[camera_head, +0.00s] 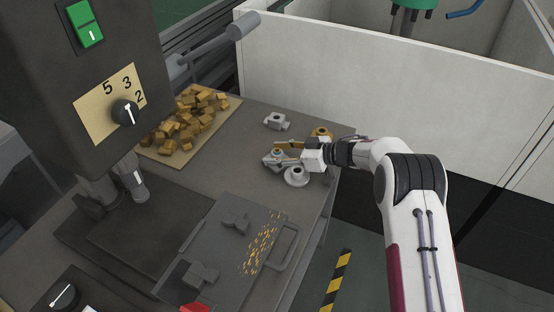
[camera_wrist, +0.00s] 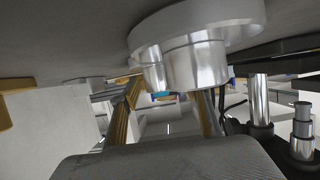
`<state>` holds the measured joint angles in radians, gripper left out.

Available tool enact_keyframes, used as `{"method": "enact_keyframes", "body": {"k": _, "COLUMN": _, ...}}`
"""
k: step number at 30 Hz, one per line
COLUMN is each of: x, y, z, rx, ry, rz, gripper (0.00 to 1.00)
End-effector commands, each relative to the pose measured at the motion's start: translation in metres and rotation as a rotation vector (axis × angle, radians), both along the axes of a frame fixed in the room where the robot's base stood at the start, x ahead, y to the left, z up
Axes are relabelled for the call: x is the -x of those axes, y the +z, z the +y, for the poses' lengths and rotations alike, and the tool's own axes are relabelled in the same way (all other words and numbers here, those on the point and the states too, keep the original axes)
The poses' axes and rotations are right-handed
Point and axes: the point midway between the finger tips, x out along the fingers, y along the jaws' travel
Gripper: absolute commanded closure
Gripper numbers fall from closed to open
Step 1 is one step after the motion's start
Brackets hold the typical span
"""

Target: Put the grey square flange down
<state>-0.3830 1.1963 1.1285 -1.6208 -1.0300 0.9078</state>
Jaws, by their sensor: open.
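My gripper (camera_head: 279,152) is open, low over the far right part of the grey bench. A small grey part with a squarish outline and a raised hub (camera_head: 275,121) lies on the bench just beyond it, apart from the fingers; it looks like the grey square flange. A round silver-grey flange (camera_head: 296,177) lies on the near side of the fingers, and its hub and disc fill the upper middle of the wrist view (camera_wrist: 195,62). Grey shapes crowd the fingertips, and I cannot tell whether a part sits between them.
A brass-coloured part (camera_head: 321,133) stands behind my gripper near the bench's right edge. A drill-press column and metal plate with shavings (camera_head: 228,240) are nearer. A pale partition (camera_head: 370,90) stands behind.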

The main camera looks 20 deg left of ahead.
Motion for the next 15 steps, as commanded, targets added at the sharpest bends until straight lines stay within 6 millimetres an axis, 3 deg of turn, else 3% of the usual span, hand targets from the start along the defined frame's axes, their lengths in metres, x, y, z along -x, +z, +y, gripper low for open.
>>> {"method": "enact_keyframes", "body": {"k": 15, "x": 0.0001, "y": -0.0001, "z": 0.0010, "rx": 0.000, "ry": 0.000, "rz": 0.000, "gripper": 0.53}}
